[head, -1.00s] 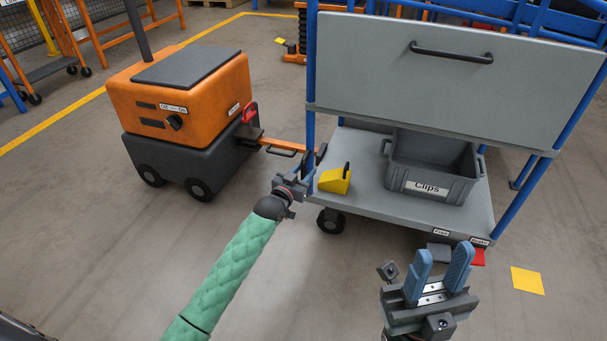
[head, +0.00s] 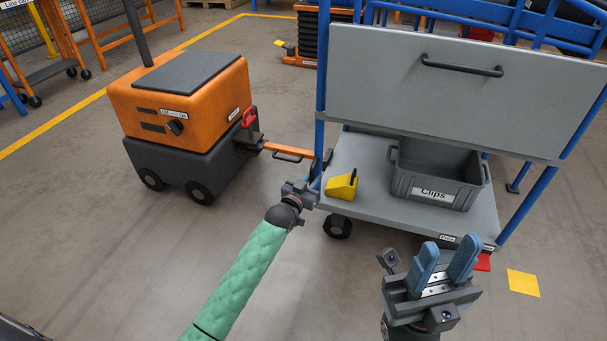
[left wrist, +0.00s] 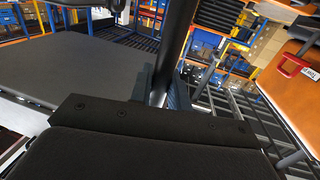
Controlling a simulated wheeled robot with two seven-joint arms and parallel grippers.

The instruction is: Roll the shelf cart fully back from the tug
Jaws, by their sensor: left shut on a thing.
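The shelf cart (head: 447,95) has blue posts, a grey upper panel with a black handle, and a lower shelf. The orange and dark grey tug (head: 180,105) stands to its left. An orange drawbar (head: 290,150) spans between them; I cannot tell whether it is coupled at its ends. My left gripper (head: 308,186) is at the cart's front left post, shut on a dark upright bar, which shows in the left wrist view (left wrist: 177,45). My right gripper (head: 449,252) is open and empty in front of the cart's right front edge.
A grey Clips bin (head: 432,194) and a yellow wedge (head: 342,187) sit on the lower shelf. A red pedal (head: 484,262) shows below its front edge. A yellow floor square (head: 523,283) lies right. Floor in front of the tug is clear.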

